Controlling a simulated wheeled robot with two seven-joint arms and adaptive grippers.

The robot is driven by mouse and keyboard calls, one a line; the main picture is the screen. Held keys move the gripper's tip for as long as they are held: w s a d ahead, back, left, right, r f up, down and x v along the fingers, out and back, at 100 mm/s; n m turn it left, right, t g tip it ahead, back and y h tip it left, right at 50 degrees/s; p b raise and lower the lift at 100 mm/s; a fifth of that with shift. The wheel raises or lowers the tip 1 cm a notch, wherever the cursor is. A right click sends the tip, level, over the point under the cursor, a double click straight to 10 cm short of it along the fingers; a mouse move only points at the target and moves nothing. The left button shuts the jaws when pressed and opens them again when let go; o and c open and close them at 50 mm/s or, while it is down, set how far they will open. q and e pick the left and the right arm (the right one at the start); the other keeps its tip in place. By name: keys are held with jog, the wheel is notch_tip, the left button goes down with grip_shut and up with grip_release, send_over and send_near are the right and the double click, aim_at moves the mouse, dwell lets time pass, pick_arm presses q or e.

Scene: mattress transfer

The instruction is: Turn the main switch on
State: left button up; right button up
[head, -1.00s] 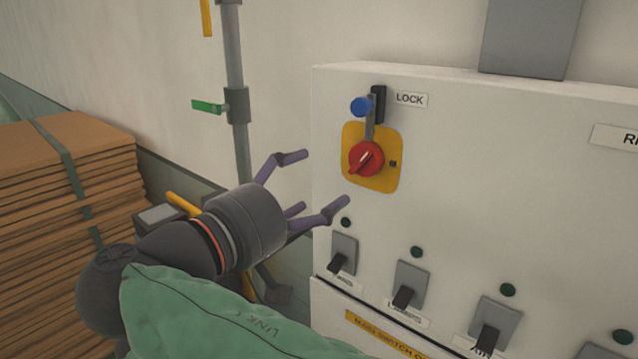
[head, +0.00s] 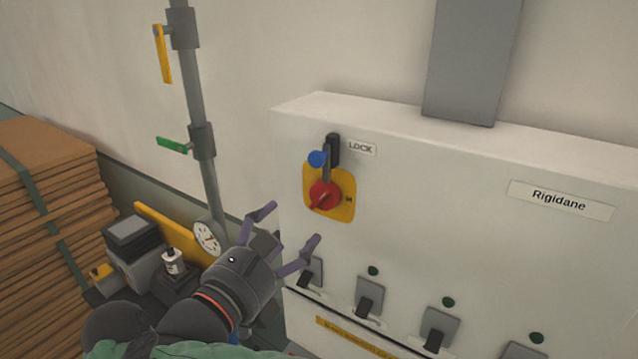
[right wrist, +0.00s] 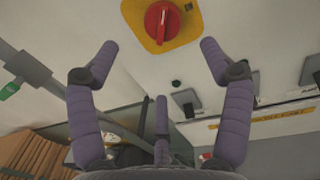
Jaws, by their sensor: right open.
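The main switch is a red rotary knob (head: 325,196) on a yellow plate (head: 345,182), at the upper left of a white cabinet's front. In the head view a grey bar runs up from the knob to a black part beside the LOCK label (head: 362,148), with a blue knob (head: 317,158) at its side. My right gripper (head: 288,227) is open and empty, below and left of the red knob, apart from it. In the right wrist view the red knob (right wrist: 162,21) lies beyond and between the spread fingers. My left gripper is not in view.
Toggle switches (head: 369,297) with dark green lamps line the cabinet's (head: 440,215) lower front. A grey pipe (head: 197,95) with yellow and green levers stands left. A round gauge (head: 207,237), small equipment and stacked brown sheets (head: 50,230) are at lower left.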

aim_at(319, 202)
jog(key=w+d+n+p, duration=0.1)
jog(key=w+d, duration=0.1)
jog(key=w, duration=0.1)
jog(key=w+d+n+p, duration=0.1)
jog(key=w+d+n, duration=0.1)
jog(key=w, duration=0.1)
jog(key=w+d+n+p, duration=0.1)
jog(key=w+d+n, duration=0.1)
jog(key=w, duration=0.1)
jog(key=shift+w+f, duration=0.1)
jog(key=shift+w, duration=0.05)
dwell(0.4)
jog(key=c, duration=1.2)
